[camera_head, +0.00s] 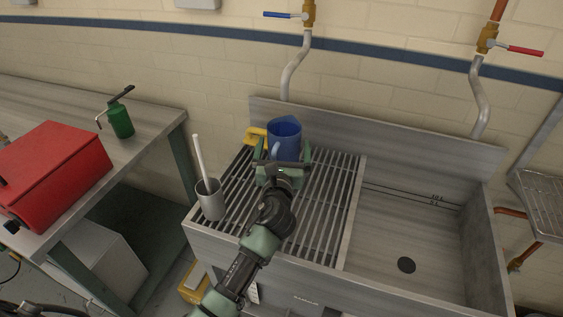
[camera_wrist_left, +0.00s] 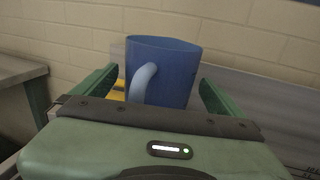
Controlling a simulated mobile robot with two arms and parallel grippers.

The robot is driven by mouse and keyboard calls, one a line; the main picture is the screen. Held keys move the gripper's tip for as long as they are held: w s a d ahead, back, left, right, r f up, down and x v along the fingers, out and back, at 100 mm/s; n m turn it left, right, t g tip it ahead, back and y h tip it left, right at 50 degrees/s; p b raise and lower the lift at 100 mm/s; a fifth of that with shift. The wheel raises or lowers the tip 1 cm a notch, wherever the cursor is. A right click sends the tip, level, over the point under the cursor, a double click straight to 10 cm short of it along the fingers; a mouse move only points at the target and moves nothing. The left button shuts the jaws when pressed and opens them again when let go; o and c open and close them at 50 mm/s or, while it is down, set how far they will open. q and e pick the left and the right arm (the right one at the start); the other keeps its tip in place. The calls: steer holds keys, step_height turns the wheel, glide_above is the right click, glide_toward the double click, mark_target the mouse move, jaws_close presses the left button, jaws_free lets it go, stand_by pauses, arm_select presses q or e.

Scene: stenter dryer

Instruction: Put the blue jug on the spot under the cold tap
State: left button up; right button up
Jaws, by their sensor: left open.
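The blue jug (camera_head: 284,137) stands upright near the back of the slatted rack (camera_head: 318,200), on the left half of the sink unit. The cold tap with the blue lever (camera_head: 282,15) is on the wall above, and its pipe ends behind the rack, close to the jug. My left gripper (camera_head: 283,160) is open just in front of the jug. In the left wrist view the jug (camera_wrist_left: 162,72) shows between the two green fingers, its pale blue handle facing me. I cannot tell whether the fingers touch it. My right gripper is not in view.
A grey cup with a white stick (camera_head: 210,200) stands at the rack's left edge. A yellow object (camera_head: 254,136) lies left of the jug. The sink basin (camera_head: 407,240) at right is empty. A red-levered tap (camera_head: 518,48) is above it. A red box (camera_head: 55,175) and green can (camera_head: 120,120) sit on the left bench.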

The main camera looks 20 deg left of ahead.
arm_select(q)
steer(key=b+v, duration=0.1)
steer(key=v, duration=0.9)
steer(key=shift+s, duration=0.15)
